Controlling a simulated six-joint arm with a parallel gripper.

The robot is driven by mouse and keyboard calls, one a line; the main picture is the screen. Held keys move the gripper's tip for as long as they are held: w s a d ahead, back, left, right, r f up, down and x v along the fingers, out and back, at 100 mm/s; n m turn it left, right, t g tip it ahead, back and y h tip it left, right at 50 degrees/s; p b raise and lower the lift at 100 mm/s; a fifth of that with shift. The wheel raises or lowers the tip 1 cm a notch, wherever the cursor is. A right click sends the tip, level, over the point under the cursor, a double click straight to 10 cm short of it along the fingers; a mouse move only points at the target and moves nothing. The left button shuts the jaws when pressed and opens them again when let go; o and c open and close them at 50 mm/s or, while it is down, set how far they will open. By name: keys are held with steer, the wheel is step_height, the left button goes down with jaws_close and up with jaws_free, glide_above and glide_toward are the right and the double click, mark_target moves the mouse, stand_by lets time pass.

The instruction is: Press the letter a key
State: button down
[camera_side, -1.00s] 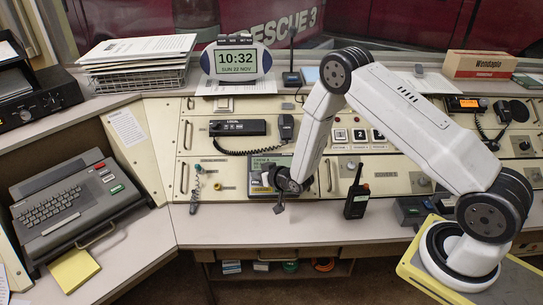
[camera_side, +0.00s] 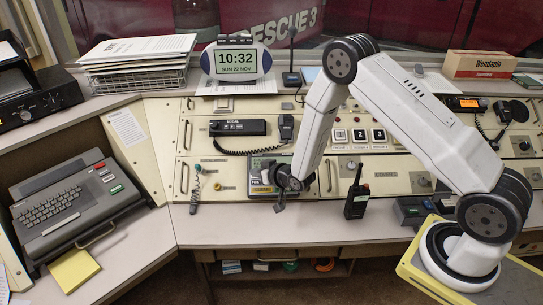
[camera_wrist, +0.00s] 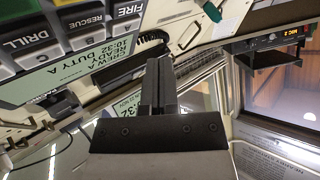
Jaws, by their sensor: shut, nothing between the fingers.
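A grey keyboard machine (camera_side: 75,205) stands on the left desk in the side view, with rows of small dark keys (camera_side: 48,208). The letters are too small to read, so I cannot pick out the a key. The keyboard machine cannot be made out in the wrist view.
A small device (camera_side: 262,189) sits behind my gripper; its FIRE, RESCUE and DRILL buttons (camera_wrist: 80,22) and display (camera_wrist: 90,65) show in the wrist view. A walkie-talkie (camera_side: 357,198) stands to the right. A yellow notepad (camera_side: 73,270) lies before the keyboard. Desk between is mostly clear.

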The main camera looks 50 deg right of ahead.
steer(key=shift+s+a+r, duration=0.25)
steer(key=shift+s+r, duration=0.05)
steer(key=shift+r, duration=0.25)
steer(key=shift+s+a+r, duration=0.25)
steer(key=shift+r, duration=0.3)
step_height(320, 180, up, 8)
stand_by(1.0)
